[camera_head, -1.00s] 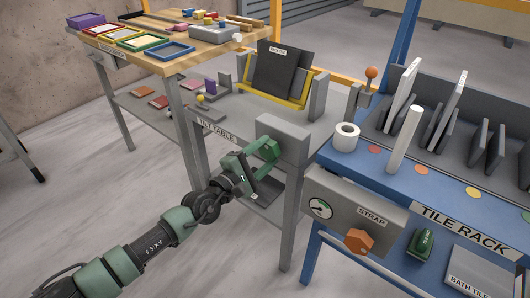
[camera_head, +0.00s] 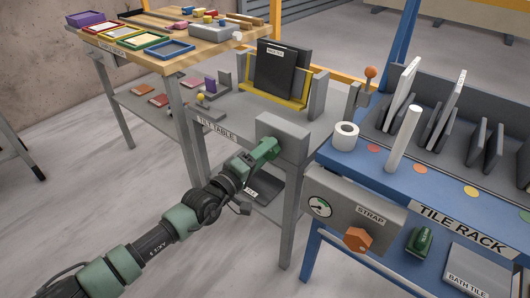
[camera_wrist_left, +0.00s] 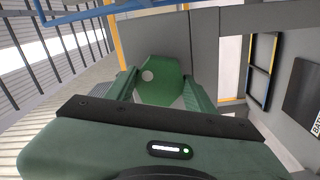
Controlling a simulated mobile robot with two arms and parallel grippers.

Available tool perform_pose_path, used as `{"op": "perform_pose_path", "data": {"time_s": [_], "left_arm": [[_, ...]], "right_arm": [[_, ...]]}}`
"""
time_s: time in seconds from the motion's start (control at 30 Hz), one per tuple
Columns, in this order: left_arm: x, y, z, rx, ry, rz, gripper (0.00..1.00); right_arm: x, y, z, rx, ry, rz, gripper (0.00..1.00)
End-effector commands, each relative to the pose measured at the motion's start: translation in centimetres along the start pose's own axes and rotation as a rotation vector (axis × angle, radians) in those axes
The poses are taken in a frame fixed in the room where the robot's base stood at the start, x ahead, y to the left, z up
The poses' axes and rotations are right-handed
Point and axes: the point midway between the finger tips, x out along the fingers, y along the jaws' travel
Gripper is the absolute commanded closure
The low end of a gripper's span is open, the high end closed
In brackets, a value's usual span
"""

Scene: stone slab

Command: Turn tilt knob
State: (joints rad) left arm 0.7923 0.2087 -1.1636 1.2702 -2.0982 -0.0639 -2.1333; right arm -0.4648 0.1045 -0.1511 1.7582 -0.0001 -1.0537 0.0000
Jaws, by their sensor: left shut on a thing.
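The green tilt knob (camera_wrist_left: 160,82) shows in the left wrist view between the fingers of my left gripper (camera_wrist_left: 158,95). It is a faceted knob with a pale dot on its face. In the head view my left gripper (camera_head: 256,158) is shut on the knob at the front of the grey block on the tilt table (camera_head: 222,112), and its fingers hide most of the knob. A dark slab (camera_head: 283,70) stands in the yellow cradle (camera_head: 276,98) on the table. My right gripper is not in view.
The blue tile rack (camera_head: 445,215) stands to the right, with a strap box (camera_head: 340,197) and orange knob (camera_head: 357,239) on its front. A wooden table (camera_head: 150,55) with coloured frames stands behind left. The floor at front left is clear.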

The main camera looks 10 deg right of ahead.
Motion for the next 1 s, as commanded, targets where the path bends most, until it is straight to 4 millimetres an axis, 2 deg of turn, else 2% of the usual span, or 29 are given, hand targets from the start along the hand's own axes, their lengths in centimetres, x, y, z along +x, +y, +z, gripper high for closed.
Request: {"op": "perform_pose_path", "data": {"time_s": [0.63, 0.67, 0.7, 0.73, 1.0], "left_arm": [[-0.06, -0.25, 0.01, 0.056, -0.001, -0.004, 0.87], [-0.06, -0.25, 0.01, 0.057, -0.001, -0.004, 0.41], [-0.06, -0.25, 0.0, 0.057, -0.001, -0.004, 0.3], [-0.06, -0.23, 0.0, 0.056, 0.0, -0.004, 0.25], [-0.04, -0.08, -0.01, 0.053, 0.0, -0.001, 0.25]], "right_arm": [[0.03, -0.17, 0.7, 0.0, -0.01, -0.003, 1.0], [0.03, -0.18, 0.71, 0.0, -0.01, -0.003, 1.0], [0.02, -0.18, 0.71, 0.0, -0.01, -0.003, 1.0], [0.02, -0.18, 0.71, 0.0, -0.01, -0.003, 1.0], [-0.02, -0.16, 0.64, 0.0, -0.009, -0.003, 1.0]]}}
